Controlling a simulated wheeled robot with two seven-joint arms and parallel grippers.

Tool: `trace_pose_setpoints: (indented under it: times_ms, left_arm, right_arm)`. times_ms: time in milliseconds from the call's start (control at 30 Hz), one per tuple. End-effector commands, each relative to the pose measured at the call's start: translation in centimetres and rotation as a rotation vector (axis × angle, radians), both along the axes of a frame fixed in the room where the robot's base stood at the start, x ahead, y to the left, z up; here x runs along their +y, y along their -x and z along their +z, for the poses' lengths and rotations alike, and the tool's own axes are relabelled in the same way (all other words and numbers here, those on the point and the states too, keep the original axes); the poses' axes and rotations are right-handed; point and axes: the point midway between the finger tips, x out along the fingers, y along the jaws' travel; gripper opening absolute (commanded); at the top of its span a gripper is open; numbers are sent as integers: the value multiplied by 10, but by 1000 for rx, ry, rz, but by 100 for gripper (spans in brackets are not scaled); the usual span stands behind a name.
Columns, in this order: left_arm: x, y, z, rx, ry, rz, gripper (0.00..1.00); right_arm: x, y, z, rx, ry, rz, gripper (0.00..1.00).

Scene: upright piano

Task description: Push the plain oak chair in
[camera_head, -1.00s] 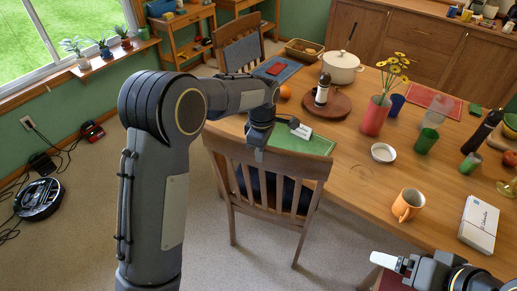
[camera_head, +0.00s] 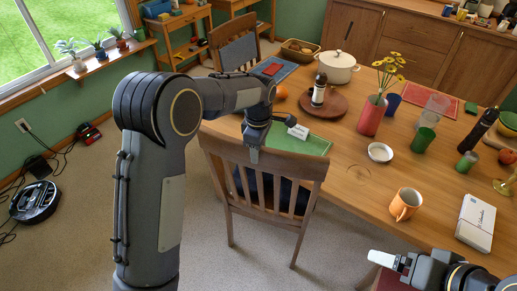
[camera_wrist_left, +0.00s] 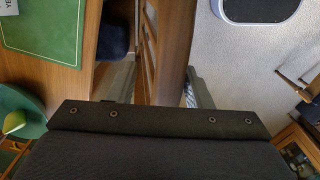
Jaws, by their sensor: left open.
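The plain oak chair (camera_head: 262,156) stands at the near left side of the wooden table (camera_head: 345,178). It has a slatted back and a dark blue seat. My left gripper (camera_head: 254,153) reaches down from above to the top rail of its back. In the left wrist view my left gripper (camera_wrist_left: 163,68) is open, with one finger on each side of the wooden chair back (camera_wrist_left: 166,55). I cannot tell whether the fingers touch it. My right gripper (camera_head: 385,260) is at the lower right, near the table's front edge; its opening is unclear.
A green placemat (camera_head: 305,143) lies on the table beyond the chair. An orange mug (camera_head: 405,203), a white box (camera_head: 476,222) and a red vase (camera_head: 371,116) stand on the table. Another chair (camera_head: 235,45) is at the far end. A robot vacuum (camera_head: 35,201) and cables lie on the left floor.

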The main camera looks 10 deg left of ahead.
Motion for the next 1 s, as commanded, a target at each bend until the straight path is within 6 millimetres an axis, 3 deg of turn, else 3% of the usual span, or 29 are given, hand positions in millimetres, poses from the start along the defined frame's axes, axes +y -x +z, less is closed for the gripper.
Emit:
trace_pose_setpoints:
  times_ms: [300, 500, 1000]
  left_arm:
    - [0, -1, 52, -7, 2, 0, 45]
    - [0, -1, 72, -6, 1, -1, 45]
    - [0, -1, 75, -5, 2, -1, 45]
  right_arm:
    - [0, 0, -6, 0, 0, 0, 90]
    - [0, 0, -7, 0, 0, 0, 90]
    - [0, 0, -7, 0, 0, 0, 90]
